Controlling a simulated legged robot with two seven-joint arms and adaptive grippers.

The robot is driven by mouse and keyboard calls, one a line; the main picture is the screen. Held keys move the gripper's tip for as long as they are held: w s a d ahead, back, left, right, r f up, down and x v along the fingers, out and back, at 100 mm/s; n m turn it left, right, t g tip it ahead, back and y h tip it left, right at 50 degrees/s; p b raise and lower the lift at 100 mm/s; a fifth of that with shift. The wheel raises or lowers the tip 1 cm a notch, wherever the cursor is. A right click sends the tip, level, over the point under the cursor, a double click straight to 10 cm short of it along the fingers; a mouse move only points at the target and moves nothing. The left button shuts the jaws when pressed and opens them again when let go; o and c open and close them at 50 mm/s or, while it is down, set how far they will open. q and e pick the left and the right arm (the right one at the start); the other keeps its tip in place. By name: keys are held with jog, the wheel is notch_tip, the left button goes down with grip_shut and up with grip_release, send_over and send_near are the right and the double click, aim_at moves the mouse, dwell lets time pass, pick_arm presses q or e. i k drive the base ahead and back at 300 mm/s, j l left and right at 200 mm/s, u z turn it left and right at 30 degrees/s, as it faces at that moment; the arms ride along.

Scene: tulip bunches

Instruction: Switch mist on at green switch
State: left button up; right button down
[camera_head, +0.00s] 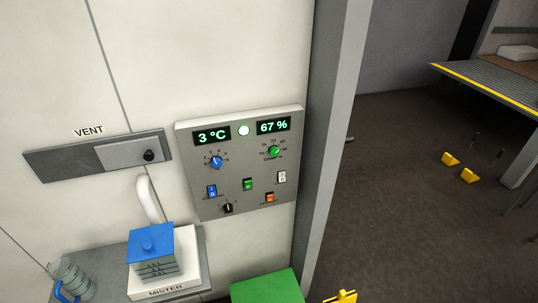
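The green switch (248,184) is a small rocker in the middle of a grey control panel (236,200) on the pale wall. The panel's displays read 3 °C and 67 %, with a round pale lamp (243,130) between them. Below the panel, a box with a blue lid (152,243) sits on a white base marked MISTER (178,286). The small label at the green switch is too small to read. Neither gripper shows clearly in this view, and nothing touches the switch.
A blue switch (212,191), white switch (282,177), orange switch (270,197), and blue (216,162), green (274,152) and black (228,208) knobs surround it. A VENT slider (128,154) is left. A grey post (327,140) stands right; a green surface (268,289) lies below.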

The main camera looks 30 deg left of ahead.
aim_at(248, 184)
jog(key=u, duration=1.35)
